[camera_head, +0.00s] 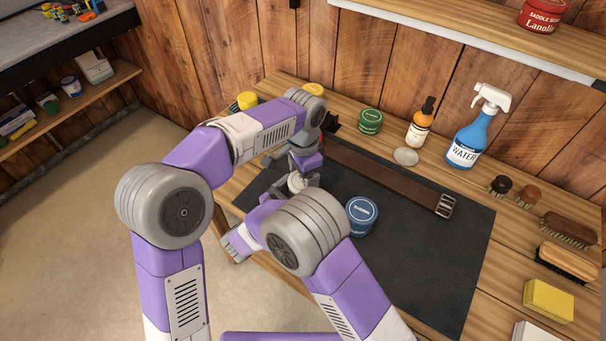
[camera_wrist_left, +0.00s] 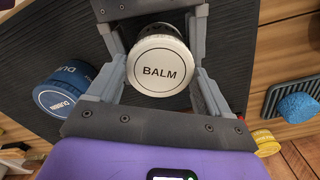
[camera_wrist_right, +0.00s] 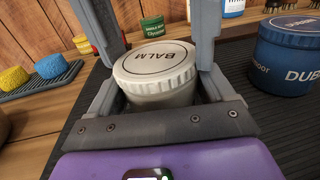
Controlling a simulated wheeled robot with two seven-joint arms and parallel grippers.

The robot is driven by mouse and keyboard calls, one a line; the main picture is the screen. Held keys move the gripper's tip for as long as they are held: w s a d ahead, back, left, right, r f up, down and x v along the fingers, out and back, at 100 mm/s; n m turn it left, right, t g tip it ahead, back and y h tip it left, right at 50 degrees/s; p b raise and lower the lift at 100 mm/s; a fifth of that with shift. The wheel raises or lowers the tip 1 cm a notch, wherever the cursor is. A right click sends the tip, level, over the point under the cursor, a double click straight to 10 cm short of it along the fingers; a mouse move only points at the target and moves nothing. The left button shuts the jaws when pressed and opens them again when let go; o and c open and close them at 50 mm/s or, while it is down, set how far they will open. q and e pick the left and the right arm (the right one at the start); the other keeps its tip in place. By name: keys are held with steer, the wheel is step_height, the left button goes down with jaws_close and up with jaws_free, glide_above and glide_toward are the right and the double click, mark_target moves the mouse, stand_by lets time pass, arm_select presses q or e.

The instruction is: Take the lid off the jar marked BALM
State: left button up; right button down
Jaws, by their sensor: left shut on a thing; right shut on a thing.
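The white BALM jar (camera_wrist_right: 160,92) stands upright with its ribbed lid (camera_wrist_left: 160,66) on; no gap shows between them. In the head view a small white part of it (camera_head: 297,183) shows between my arms. My left gripper (camera_wrist_left: 163,77) comes from above and is shut on the lid, with a finger on each side. My right gripper (camera_wrist_right: 160,95) comes from the side and is shut on the jar's body below the lid. My right forearm hides much of the right gripper in the head view. The jar's base is hidden.
A blue jar (camera_head: 361,216) stands close by on the dark mat (camera_head: 440,262). A brown strap (camera_head: 385,178), a small round metal dish (camera_head: 405,156), a green tin (camera_head: 370,121), an amber bottle (camera_head: 419,125) and a blue spray bottle (camera_head: 470,140) are behind. Brushes (camera_head: 568,230) line the right.

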arm_select(q)
steer(key=n, duration=1.2)
steer(key=shift+r+n, duration=0.1)
steer(key=shift+n, duration=0.2)
steer(key=n, duration=1.1)
steer(key=shift+r, duration=0.15)
steer(key=shift+r, duration=0.95)
